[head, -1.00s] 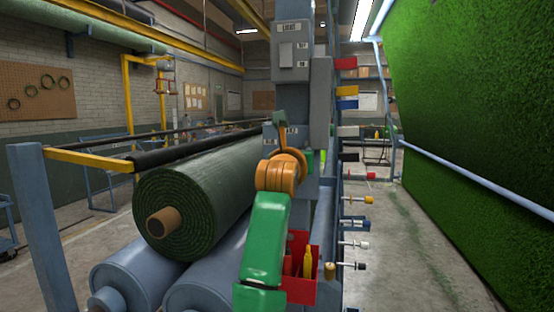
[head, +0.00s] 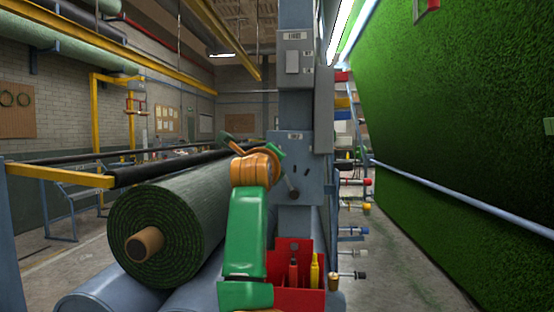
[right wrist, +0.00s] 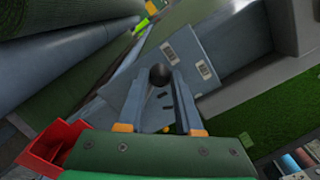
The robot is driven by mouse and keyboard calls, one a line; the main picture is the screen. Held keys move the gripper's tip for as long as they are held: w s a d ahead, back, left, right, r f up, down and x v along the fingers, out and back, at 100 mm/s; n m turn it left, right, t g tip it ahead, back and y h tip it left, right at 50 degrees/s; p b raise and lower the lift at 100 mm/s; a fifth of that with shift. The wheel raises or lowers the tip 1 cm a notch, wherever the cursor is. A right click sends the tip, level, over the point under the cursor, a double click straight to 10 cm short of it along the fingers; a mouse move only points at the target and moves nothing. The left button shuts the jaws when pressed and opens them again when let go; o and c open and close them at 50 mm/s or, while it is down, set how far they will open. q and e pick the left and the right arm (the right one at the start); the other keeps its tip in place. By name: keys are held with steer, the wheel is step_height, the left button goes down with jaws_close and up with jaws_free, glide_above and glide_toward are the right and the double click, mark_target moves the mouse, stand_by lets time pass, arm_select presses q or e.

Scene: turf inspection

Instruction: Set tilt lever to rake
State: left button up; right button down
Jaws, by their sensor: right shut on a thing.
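A grey control panel (head: 295,165) with dark slots and a small label is on the upright post in the head view. A short lever with a dark round knob (head: 293,195) shows at its lower left, beside my right wrist. In the right wrist view, the black ball knob (right wrist: 158,72) sits between the fingertips of my right gripper (right wrist: 159,80), which is shut on it. The panel's slots show just behind the knob. In the head view my wrist hides most of the right fingers. The lettering is too small to read. My left gripper is not in view.
A red bin (head: 290,268) with red and yellow tools is below the panel. A large green turf roll (head: 165,225) lies on grey rollers at left. A turf sheet (head: 450,130) rises at right. Knobbed pegs (head: 352,276) stick out right of the post.

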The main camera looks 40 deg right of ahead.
steer(key=shift+w+a+f+n, duration=0.15)
steer(key=shift+n, duration=0.15)
steer(key=shift+f, duration=0.1)
steer(key=c, duration=0.6)
jaws_free()
steer(key=shift+o, duration=0.2)
steer(key=b+v, duration=0.5)
steer(key=v, duration=0.2)
